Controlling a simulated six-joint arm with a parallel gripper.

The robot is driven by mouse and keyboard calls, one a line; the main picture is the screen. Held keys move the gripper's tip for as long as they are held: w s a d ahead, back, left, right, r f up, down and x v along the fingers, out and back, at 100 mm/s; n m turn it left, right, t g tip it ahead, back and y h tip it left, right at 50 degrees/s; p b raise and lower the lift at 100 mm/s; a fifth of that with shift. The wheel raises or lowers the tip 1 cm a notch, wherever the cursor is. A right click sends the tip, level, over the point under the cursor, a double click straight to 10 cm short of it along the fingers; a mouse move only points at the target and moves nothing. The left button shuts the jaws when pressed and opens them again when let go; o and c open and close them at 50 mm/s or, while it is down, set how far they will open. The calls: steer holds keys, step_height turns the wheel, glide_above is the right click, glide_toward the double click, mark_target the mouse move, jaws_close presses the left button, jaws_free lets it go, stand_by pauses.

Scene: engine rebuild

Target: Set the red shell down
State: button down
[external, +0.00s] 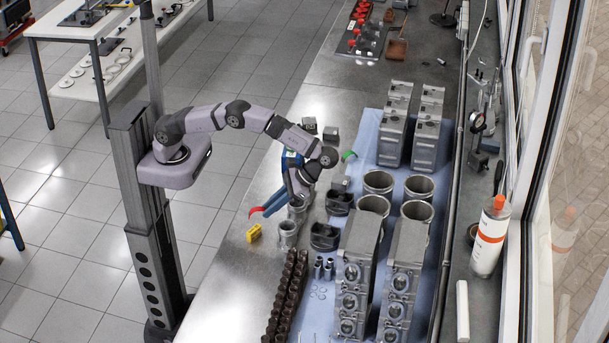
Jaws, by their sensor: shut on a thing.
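The red shell (256,211) is a small curved red piece at the left side of the grey bench, near its front edge. My gripper (264,207) reaches down and left with its long blue fingers, and their tips are shut on the red shell. Whether the shell touches the bench top or hangs just above it I cannot tell from this view. A green curved shell (348,155) lies farther back, to the right of my wrist.
A yellow block (254,233) lies just below the red shell. Grey cylindrical parts (287,233) and dark pistons (324,237) stand to the right. A dark camshaft-like row (287,295) and engine blocks (359,255) fill the front right. Bare bench (225,305) lies at front left.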

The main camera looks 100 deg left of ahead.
steer(key=s+f+m+y, duration=0.1)
steer(key=s+m+y, duration=0.5)
steer(key=m, duration=0.2)
steer(key=r+m+t+y, duration=0.2)
steer(key=m+t+y, duration=0.4)
steer(key=m+t, duration=0.95)
glide_above(244, 222)
steer(key=m+g, duration=0.4)
steer(key=shift+a+f+p, duration=0.1)
steer(key=shift+f+p, duration=0.65)
steer(key=shift+f, duration=2.45)
steer(key=shift+f, duration=0.1)
steer(key=shift+f+p, duration=0.35)
steer(key=shift+f, duration=1.65)
steer(key=shift+f, duration=0.1)
steer(key=c, duration=1.7)
jaws_free()
steer(key=shift+r, duration=0.2)
